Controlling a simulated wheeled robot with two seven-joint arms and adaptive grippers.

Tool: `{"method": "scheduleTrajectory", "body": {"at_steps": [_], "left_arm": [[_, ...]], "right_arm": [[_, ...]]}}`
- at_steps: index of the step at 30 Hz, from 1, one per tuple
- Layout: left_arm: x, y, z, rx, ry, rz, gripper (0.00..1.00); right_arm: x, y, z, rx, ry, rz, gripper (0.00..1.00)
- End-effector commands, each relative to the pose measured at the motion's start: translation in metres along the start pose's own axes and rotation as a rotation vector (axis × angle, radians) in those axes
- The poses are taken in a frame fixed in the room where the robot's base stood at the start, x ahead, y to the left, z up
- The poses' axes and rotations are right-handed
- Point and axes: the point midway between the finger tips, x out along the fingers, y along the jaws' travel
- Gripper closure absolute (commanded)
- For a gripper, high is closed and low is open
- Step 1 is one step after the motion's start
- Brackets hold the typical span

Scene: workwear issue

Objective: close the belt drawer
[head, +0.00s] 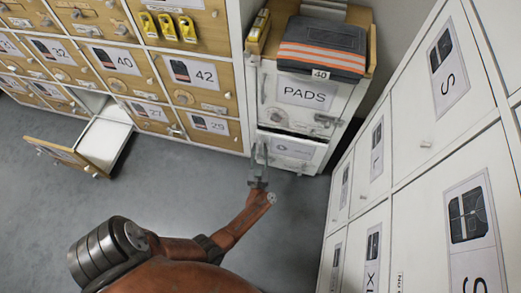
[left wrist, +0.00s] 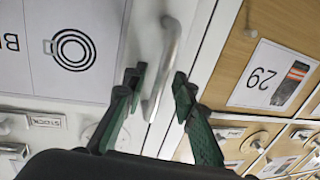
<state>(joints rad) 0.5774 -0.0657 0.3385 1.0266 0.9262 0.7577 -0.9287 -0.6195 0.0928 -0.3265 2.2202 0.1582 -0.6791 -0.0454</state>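The belt drawer (head: 312,157) is the white drawer under the PADS drawer (head: 333,97). A dark gap along its top edge shows it slightly open. In the left wrist view its front (left wrist: 30,88) has a label with a coiled-belt picture and a partly cut-off word. Its metal bar handle (left wrist: 168,50) is upright there. My left gripper (head: 259,160) is at the drawer's left side. In the left wrist view the gripper (left wrist: 158,80) is open, its two fingers on either side of the handle; contact cannot be told. My right gripper is not in view.
A wooden-fronted drawer (head: 60,152) stands open into the aisle at left. Numbered wooden lockers (head: 118,62) line the back. White lockers (head: 425,140) close off the right. A folded dark vest with orange stripes (head: 322,45) lies on the PADS cabinet. Grey floor (head: 180,190) is clear.

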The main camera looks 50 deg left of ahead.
Motion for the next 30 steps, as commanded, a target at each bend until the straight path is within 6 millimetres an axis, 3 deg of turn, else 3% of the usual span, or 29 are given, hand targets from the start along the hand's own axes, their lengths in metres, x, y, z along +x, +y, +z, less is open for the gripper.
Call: {"method": "scheduleTrajectory", "body": {"at_steps": [12,30], "left_arm": [[-0.0007,0.0014,0.0002,0.0,0.0,0.002,1.0],[0.0047,-0.0036,0.0004,0.002,0.001,-0.004,1.0]], "right_arm": [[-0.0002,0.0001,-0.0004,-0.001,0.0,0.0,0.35],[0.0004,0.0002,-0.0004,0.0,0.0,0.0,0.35]]}}
